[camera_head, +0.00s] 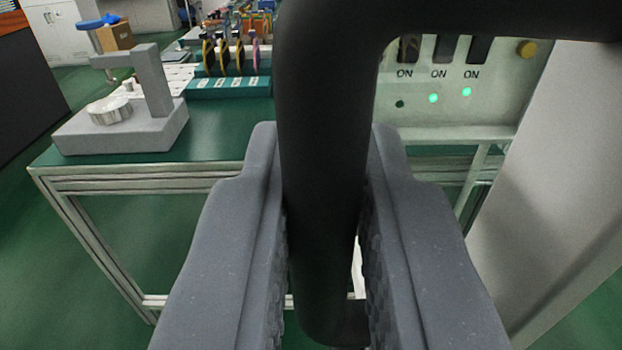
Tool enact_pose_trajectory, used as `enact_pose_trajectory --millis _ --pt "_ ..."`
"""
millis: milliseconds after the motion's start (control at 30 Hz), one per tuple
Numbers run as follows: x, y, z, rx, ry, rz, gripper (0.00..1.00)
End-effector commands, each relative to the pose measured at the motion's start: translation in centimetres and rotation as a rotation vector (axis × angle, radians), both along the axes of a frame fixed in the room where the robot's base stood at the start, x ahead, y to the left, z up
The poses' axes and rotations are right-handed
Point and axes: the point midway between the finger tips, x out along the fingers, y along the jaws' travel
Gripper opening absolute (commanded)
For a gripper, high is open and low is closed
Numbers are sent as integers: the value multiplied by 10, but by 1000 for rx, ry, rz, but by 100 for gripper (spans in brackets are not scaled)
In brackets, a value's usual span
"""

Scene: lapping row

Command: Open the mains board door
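A thick black handle (322,150) runs upright through the middle of the view. At the top it bends right towards a pale grey panel (555,170), which stands at a steep angle at the right edge. This panel looks like the door, but the handle's fixing to it is not clearly shown. My gripper (326,235) has one finger on each side of the handle, close against it. It looks shut on the handle. The lower end of the handle is partly hidden between the fingers.
A cream switch panel (455,105) with ON labels and green lights is behind the handle. A green-topped bench (215,135) stands ahead, bearing a grey stand (120,125) and a rack of coloured tools (232,60). Green floor (50,255) is free at the left.

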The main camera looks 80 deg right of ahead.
Motion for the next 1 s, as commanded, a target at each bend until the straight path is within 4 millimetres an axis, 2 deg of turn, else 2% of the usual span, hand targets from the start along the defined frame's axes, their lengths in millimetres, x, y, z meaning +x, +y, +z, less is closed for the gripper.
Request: enact_pose_trajectory --millis 33,167,200,267,667,767,1000 --pt "-3 -5 -2 2 2 -10 0" --pt "-2 -1 -2 2 2 -5 0" --pt "-1 -1 -2 2 2 -4 17" --pt "-1 0 -2 2 2 -2 32" --pt "1 11 -1 1 0 8 32" --pt "1 24 -2 2 0 11 32" --pt "-5 74 -3 0 0 11 32"
